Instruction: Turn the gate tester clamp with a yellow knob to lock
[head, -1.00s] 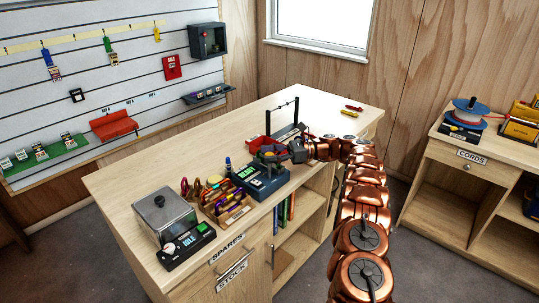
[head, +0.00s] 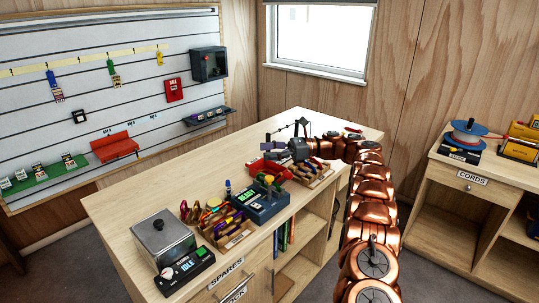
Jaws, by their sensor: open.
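The gate tester (head: 264,208) is a dark blue box with a small lit screen, near the middle of the bench's front edge. Its clamp stands on top, with a small yellow knob (head: 268,180); the clamp's exact angle is too small to read. My gripper (head: 268,147) is open and empty.
A red bin (head: 262,169) and a wooden tray (head: 312,177) sit behind and right of the tester. A wooden organiser (head: 232,238) with colourful gear stands to its left, then a metal box (head: 163,238) with an IDLE screen. The bench's left rear is clear.

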